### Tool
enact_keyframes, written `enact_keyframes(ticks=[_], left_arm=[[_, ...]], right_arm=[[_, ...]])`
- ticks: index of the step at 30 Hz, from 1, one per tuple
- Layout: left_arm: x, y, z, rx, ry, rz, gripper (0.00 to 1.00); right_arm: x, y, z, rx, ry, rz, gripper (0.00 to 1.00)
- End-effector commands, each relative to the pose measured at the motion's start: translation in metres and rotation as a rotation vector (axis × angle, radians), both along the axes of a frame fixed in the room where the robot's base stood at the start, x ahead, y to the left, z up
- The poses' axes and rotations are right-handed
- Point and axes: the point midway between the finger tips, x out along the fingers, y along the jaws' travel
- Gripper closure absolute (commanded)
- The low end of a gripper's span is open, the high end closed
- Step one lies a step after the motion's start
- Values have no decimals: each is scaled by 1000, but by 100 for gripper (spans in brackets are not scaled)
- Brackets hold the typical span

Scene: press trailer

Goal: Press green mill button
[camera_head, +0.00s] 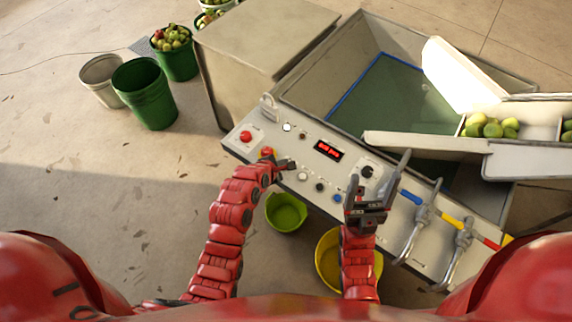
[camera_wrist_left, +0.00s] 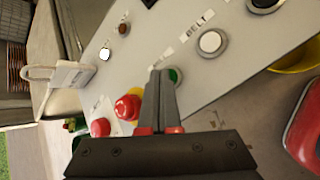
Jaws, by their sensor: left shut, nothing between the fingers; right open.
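The green button (camera_wrist_left: 176,75) shows on the control panel in the left wrist view, partly hidden behind my left gripper's fingers. A label beside it is mostly covered, so I cannot read it. My left gripper (camera_wrist_left: 162,73) is shut and empty, its tips right at the green button; I cannot tell whether they touch it. In the head view my left gripper (camera_head: 288,165) is over the left part of the control panel (camera_head: 265,128) and hides the green button. My right gripper (camera_head: 379,172) is open and empty over the panel's right half, near a black knob (camera_head: 367,171).
A white button (camera_wrist_left: 211,42) labelled BELT sits beside the green one. Red buttons (camera_wrist_left: 127,107) are on the other side. Lever handles (camera_head: 415,222) stand at the panel's right. Green (camera_head: 286,212) and yellow (camera_head: 328,262) buckets stand below the panel.

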Motion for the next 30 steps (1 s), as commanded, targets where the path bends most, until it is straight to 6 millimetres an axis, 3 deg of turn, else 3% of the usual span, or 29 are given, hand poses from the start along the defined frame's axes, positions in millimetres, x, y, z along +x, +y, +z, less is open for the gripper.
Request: enact_keyframes(ticks=[30], left_arm=[[0,0,16,0,1,-1,100]], right_arm=[[0,0,13,0,0,0,23]])
